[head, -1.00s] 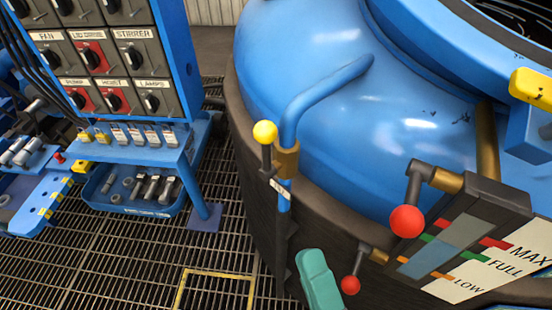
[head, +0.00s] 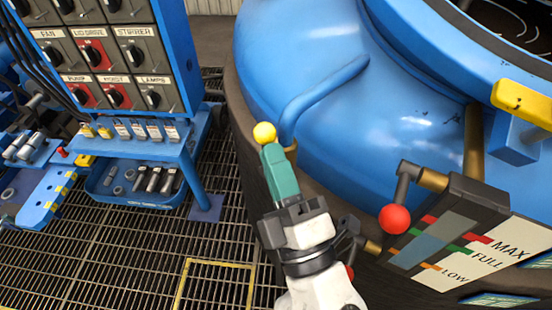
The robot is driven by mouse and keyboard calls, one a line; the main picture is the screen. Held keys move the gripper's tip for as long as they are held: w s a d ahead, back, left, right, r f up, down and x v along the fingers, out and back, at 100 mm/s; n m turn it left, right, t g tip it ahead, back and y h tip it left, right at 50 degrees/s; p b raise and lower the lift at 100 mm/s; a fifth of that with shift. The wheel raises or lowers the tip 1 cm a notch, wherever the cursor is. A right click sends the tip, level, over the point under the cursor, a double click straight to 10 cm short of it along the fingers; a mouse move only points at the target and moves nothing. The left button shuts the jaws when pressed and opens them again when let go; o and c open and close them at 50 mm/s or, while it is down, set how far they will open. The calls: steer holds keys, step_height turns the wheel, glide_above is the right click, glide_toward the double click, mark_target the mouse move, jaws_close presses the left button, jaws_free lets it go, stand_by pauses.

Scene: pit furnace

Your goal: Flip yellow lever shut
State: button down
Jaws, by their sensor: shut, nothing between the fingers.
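The yellow lever's round knob (head: 264,133) stands upright beside the bent blue pipe (head: 312,97) on the furnace side. Its stem and most of the brass valve body are hidden behind my fingers. My gripper (head: 273,152) has teal fingers, shut and empty, pointing up the picture. The fingertips lie just below the yellow knob in the head view. I cannot tell whether they touch the lever or are only in front of it.
A red-knobbed lever (head: 394,218) and the level gauge (head: 440,235) are to the right. A smaller red knob is mostly hidden behind my wrist. The switch panel (head: 100,60) and blue shelf (head: 140,148) with padlocks stand left. Open grating (head: 120,250) lies below.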

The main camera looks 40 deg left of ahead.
steer(key=shift+a+r+p, duration=0.1)
steer(key=shift+r+p, duration=0.2)
steer(key=shift+p, duration=0.7)
steer(key=g+h+p, duration=0.1)
steer(key=p, duration=0.4)
steer(key=shift+w+a+r+n, duration=0.1)
steer(key=shift+a+r+n, duration=0.25)
steer(key=shift+r+n, duration=0.05)
steer(key=a+f+n+g+h+p, duration=0.1)
steer(key=a+f+h+p, duration=0.1)
steer(key=a+p, duration=0.6)
steer(key=shift+w+a+f, duration=0.3)
steer(key=shift+a+f, duration=0.3)
steer(key=shift+f, duration=0.25)
steer(key=shift+a+f+g+h+p, duration=0.1)
steer(key=shift+f+g+h+p, duration=0.2)
steer(key=shift+p, duration=0.1)
